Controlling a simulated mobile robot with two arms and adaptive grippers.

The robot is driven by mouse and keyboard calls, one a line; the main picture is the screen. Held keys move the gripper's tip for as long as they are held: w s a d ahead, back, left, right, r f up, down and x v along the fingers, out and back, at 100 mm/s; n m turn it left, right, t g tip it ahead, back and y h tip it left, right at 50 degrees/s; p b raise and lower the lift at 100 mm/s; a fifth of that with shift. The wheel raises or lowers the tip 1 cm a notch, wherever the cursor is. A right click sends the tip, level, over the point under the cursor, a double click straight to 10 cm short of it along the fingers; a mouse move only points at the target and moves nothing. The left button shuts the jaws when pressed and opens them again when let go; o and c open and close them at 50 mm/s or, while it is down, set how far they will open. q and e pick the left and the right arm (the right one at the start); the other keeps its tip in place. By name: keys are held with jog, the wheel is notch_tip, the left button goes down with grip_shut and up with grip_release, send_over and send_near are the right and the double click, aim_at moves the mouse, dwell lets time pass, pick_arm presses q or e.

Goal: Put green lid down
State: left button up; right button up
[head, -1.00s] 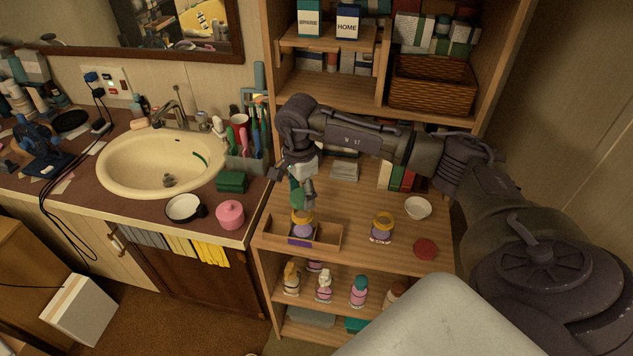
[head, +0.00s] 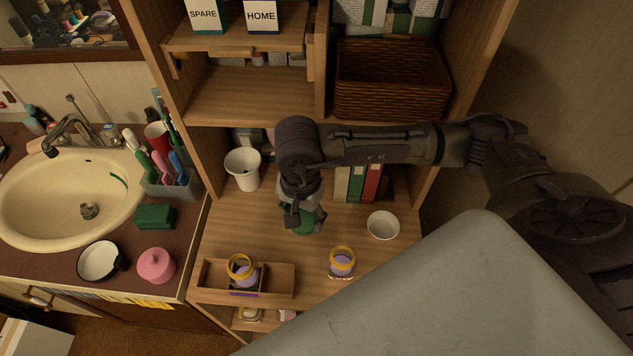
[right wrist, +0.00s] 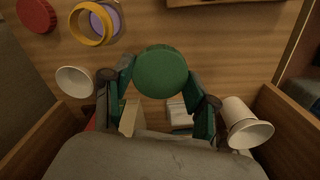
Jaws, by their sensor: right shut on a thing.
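The round green lid (head: 303,222) is in my right gripper (head: 303,218), over the wooden shelf top behind the two jars. In the right wrist view the lid (right wrist: 160,72) sits between the two fingertips (right wrist: 160,78), its flat face showing. I cannot tell whether it touches the wood. One jar with a yellow rim and purple content (head: 241,271) stands in a small wooden tray (head: 281,283). A similar open jar (head: 342,262) stands to its right. A red lid (right wrist: 37,14) shows in the right wrist view. My left gripper is not in view.
A white cup (head: 243,169) stands back left, a white bowl (head: 383,225) right, and books (head: 363,183) behind. Bare shelf wood (head: 235,219) lies left of the gripper. The sink counter (head: 190,220) is further left, with a pink pot (head: 156,265).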

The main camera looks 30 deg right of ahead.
jog(key=shift+s, duration=0.1)
jog(key=shift+a+f, duration=0.15)
jog(key=b, duration=0.5)
send_over(261, 231)
notch_tip(261, 231, down, 7)
jog(key=shift+r, duration=0.1)
notch_tip(261, 231, down, 4)
jog(key=shift+s+b, duration=0.1)
jog(key=shift+b, duration=0.8)
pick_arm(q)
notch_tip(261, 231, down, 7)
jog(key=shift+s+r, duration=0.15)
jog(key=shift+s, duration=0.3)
pick_arm(e)
jog(key=shift+f, duration=0.2)
jog(key=o, duration=1.2)
jog(key=shift+r, duration=0.1)
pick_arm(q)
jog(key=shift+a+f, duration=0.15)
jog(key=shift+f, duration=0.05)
